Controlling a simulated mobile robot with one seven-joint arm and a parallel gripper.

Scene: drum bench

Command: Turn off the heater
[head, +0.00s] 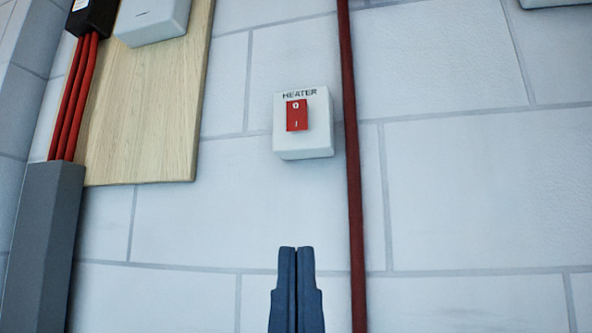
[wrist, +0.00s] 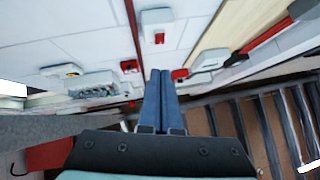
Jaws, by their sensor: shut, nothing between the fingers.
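The heater switch is a white wall box (head: 305,152) with HEATER printed above a red rocker (head: 297,116). The rocker is marked O at its top and I at its bottom. I cannot tell for sure which end is pressed in. My gripper (head: 296,249) is shut and empty, pointing up, below the box and apart from it in the picture. In the wrist view, my shut fingers (wrist: 160,72) point toward a white box (wrist: 153,18) with a red rocker (wrist: 159,38), which looks like the same switch.
A dark red pipe (head: 352,190) runs down the wall close to the right of the box. A wooden board (head: 150,110) with a white box (head: 152,20) is at the left, beside red cables (head: 75,100) and a grey duct (head: 45,230). The wall around the switch is otherwise clear.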

